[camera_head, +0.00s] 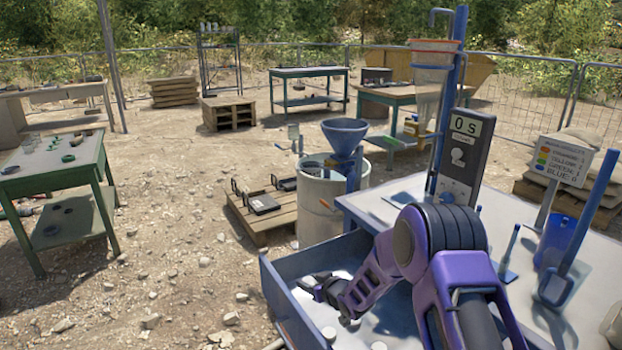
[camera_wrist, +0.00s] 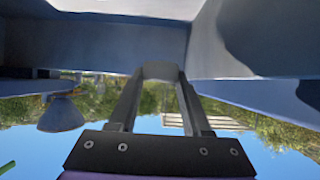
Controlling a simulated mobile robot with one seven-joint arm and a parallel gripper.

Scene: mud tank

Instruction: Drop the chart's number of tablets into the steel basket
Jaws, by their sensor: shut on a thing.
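My gripper (camera_head: 318,286) is low inside a blue open-topped tray (camera_head: 283,305) at the front of the bench. I cannot make out the steel basket for certain.
A white tank (camera_head: 318,208) with a blue funnel (camera_head: 345,135) stands behind the tray. A post (camera_head: 447,110) carries a clear cone (camera_head: 430,80) and a display reading 0 S (camera_head: 467,125). A blue cup (camera_head: 556,243) and stand are on the bench at right.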

